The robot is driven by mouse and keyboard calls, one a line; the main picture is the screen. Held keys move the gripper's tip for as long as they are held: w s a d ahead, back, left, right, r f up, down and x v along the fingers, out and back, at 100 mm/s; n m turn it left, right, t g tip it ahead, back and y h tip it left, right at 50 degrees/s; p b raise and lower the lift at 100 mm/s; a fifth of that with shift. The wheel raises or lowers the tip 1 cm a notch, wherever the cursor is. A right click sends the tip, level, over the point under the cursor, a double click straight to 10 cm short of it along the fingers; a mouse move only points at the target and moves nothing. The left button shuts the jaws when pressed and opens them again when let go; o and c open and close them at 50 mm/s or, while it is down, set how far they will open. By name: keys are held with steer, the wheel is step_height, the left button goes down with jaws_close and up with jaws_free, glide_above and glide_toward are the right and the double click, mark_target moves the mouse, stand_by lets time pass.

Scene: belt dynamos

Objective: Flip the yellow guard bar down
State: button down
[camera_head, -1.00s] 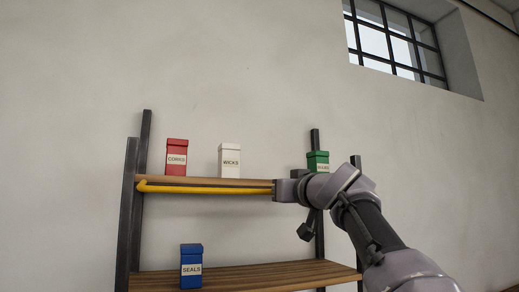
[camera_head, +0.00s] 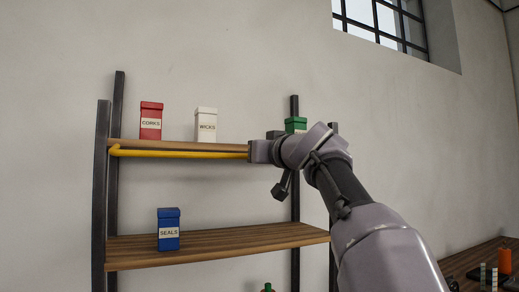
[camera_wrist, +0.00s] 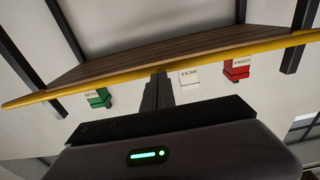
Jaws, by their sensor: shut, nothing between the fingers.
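The yellow guard bar (camera_head: 180,154) runs along the front edge of the upper shelf (camera_head: 195,145), about level with the board. Its left end bends back to the post; its right part is hidden behind my gripper (camera_head: 252,151). In the wrist view, which is upside down, the bar (camera_wrist: 225,63) crosses the whole picture along the board's edge. My gripper's fingers (camera_wrist: 159,78) are shut and empty, with their tips close to the bar. I cannot tell whether they touch it.
On the upper shelf stand a red CORKS box (camera_head: 151,122), a white WICKS box (camera_head: 206,125) and a green box (camera_head: 296,125), partly hidden by my arm. A blue SEALS box (camera_head: 168,229) stands on the lower shelf (camera_head: 220,240). A table with small items (camera_head: 490,272) is at lower right.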

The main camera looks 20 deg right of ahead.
steer(key=s+f+b, duration=0.6)
steer(key=s, duration=0.1)
steer(key=shift+s+d, duration=0.15)
steer(key=shift+s, duration=0.2)
steer(key=shift+f, duration=0.1)
